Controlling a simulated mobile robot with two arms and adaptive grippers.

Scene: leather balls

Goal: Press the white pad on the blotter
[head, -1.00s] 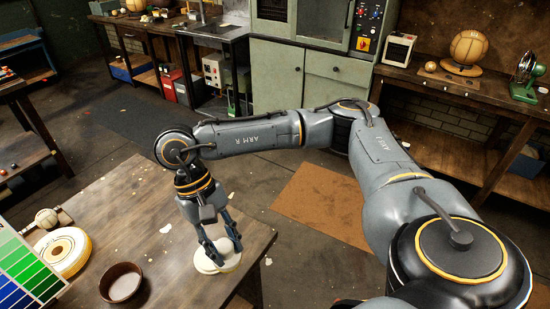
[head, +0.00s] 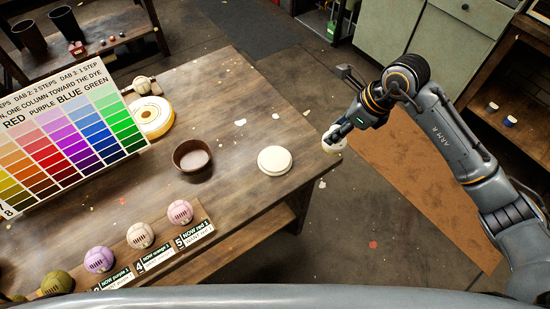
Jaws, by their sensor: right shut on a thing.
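My right gripper (head: 345,129) is shut on a small round white pad (head: 333,142), partly hidden by the fingers. The pad shows at the table's right corner, apart from the blotter; I cannot tell its exact height. The blotter, a round cream-white disc (head: 275,160), lies on the wooden table to the left of the gripper, with nothing on it. My left gripper is not in view.
A dark brown bowl (head: 192,159) stands left of the blotter. A round white-and-yellow piece (head: 151,118) and a colour chart (head: 75,130) are farther left. Several balls, one pink (head: 180,212), sit along the front on a labelled rack. Table around the blotter is mostly clear.

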